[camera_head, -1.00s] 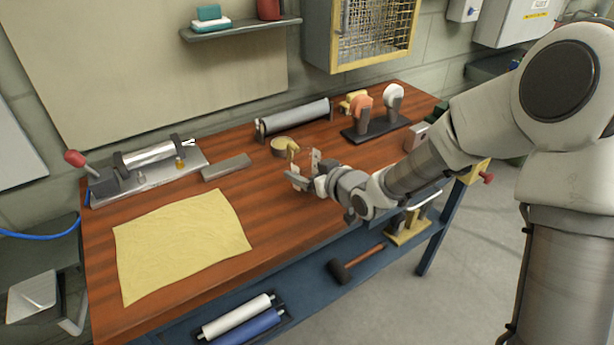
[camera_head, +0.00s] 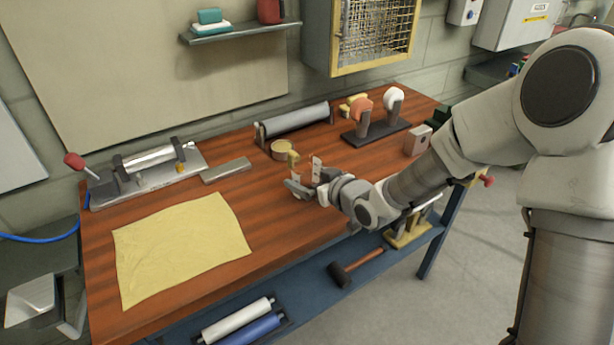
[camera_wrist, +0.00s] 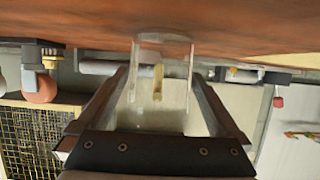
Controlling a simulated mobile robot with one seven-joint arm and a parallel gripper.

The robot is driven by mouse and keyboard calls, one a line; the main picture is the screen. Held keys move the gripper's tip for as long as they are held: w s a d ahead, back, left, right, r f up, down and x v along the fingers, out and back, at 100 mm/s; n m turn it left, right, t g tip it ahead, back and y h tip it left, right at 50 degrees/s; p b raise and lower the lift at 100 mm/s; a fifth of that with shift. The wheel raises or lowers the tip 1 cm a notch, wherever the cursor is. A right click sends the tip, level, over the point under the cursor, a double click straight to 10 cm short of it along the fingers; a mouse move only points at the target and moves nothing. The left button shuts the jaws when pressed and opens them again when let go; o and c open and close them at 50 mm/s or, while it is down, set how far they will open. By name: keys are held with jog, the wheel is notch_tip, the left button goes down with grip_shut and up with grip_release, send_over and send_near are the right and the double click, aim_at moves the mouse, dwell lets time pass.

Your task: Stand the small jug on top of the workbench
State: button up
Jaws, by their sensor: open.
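In the wrist view, whose picture is upside down, a clear glass jug (camera_wrist: 160,60) shows between the spread fingers of my gripper (camera_wrist: 160,95). Its end at the top of the picture meets the brown wooden top of the workbench (camera_wrist: 80,25). Its lower part in the picture runs down towards the dark gripper body. A yellowish strip shows through the glass. In the head view, my gripper (camera_head: 306,180) is open, low over the front middle of the workbench (camera_head: 270,215). The clear jug is hard to make out there.
A round tan tin or roll (camera_head: 283,151) lies just behind my gripper. A grey bar (camera_head: 226,170), a clamp fixture (camera_head: 150,172) and a yellow cloth (camera_head: 180,245) lie to the left.

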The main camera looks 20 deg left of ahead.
jog(key=p+v, duration=0.1)
jog(key=v, duration=1)
jog(key=shift+d+p, duration=0.1)
jog(key=shift+p, duration=0.3)
jog(key=shift+w+d+r, duration=0.1)
jog(key=shift+w+d, duration=0.05)
jog(key=shift+d, duration=0.15)
jog(key=s+d+r+m+h, duration=0.1)
jog(key=d+r+m+h, duration=0.15)
jog(key=d+h, duration=0.4)
jog(key=s+d+r+m+h, duration=0.1)
jog(key=d+r+m+h, duration=0.2)
jog(key=d, duration=0.7)
jog(key=s+d+r+m+g, duration=0.1)
jog(key=s+d+r+m, duration=0.1)
jog(key=s, duration=0.7)
jog(key=s+d+r+m+g, duration=0.2)
jog(key=s+d+r, duration=0.2)
jog(key=s, duration=0.4)
jog(key=shift+s+h, duration=0.35)
jog(key=shift+s, duration=0.05)
jog(key=shift+r, duration=0.2)
